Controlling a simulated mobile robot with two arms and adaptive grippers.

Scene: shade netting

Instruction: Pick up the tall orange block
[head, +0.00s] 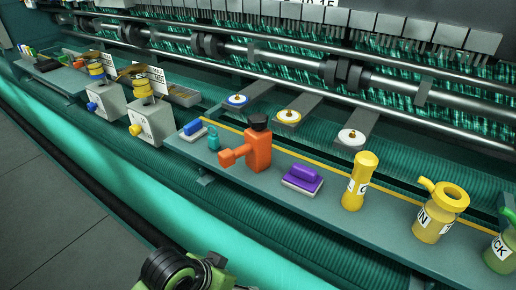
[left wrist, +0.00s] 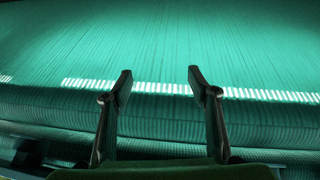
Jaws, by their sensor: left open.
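The tall orange block (head: 258,152) stands upright on the narrow green shelf (head: 330,205) in the head view. It has a dark cap on top, and a lower orange piece (head: 233,154) sticks out to its left; I cannot tell if the two are joined. My left gripper (left wrist: 160,78) is open and empty in the left wrist view, in front of green netting. The orange block is not in that view. A dark and green part of my arm shows at the bottom of the head view, well below and in front of the block. My right gripper is not in view.
Left of the block are a small teal item (head: 213,139) and a blue-topped pad (head: 192,130). To its right are a purple-topped brush (head: 303,179), a yellow bottle (head: 360,182) and a yellow can (head: 439,212). Machine rollers and bars run behind the shelf.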

